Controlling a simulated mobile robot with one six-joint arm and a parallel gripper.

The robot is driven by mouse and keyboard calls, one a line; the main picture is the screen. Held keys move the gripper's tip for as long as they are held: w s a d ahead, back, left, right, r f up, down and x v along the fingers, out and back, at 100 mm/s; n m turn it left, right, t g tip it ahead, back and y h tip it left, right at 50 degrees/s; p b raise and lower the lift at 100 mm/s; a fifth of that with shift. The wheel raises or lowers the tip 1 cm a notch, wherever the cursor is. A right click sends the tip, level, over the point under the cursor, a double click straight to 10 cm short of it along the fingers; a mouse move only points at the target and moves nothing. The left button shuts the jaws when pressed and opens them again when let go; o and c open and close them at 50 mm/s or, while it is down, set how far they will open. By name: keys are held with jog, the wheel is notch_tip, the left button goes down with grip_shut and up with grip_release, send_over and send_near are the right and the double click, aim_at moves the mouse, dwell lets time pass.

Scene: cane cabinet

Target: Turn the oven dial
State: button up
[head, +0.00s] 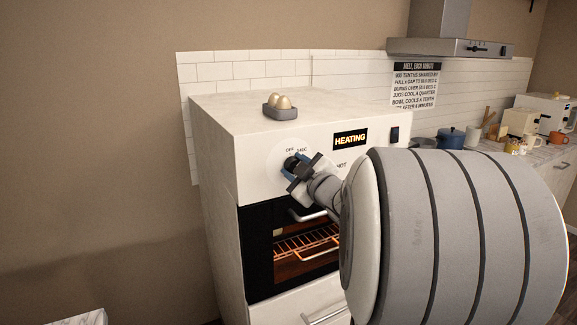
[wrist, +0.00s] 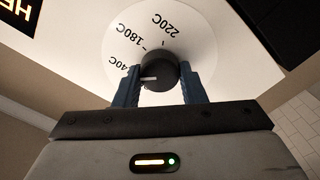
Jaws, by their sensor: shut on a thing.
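The oven dial is a round black knob (head: 291,163) on the white front panel of the oven (head: 215,135). In the wrist view the knob (wrist: 158,68) sits on a pale disc (wrist: 195,25) marked 220C, 180C and a partly hidden 140C. A white mark on the knob points left, roughly toward the 140C side. My gripper (head: 297,168) is shut on the knob. Its two blue fingers flank the knob in the wrist view (wrist: 160,74). The oven display (head: 350,139) reads HEATING, and the oven inside glows orange.
A small grey tray (head: 281,113) with eggs stands on the oven top. A dark switch (head: 395,134) is at the panel's right. The oven door handle (head: 308,214) is just below my gripper. A counter with a blue pot (head: 451,138) and cups lies behind right.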

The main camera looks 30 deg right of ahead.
jog(key=m+p, duration=0.1)
jog(key=m, duration=0.2)
jog(key=m+p, duration=0.1)
jog(key=m, duration=0.3)
jog(key=m+p, duration=0.2)
jog(key=m, duration=0.1)
jog(key=shift+d+f, duration=0.15)
jog(key=shift+f, duration=0.25)
jog(key=shift+m, duration=0.3)
jog(key=o, duration=1)
jog(key=shift+c, duration=0.2)
jog(key=shift+o, duration=0.2)
jog(key=shift+r, duration=0.15)
jog(key=s, duration=0.7)
jog(key=shift+s+b, duration=0.35)
jog(key=shift+s, duration=0.05)
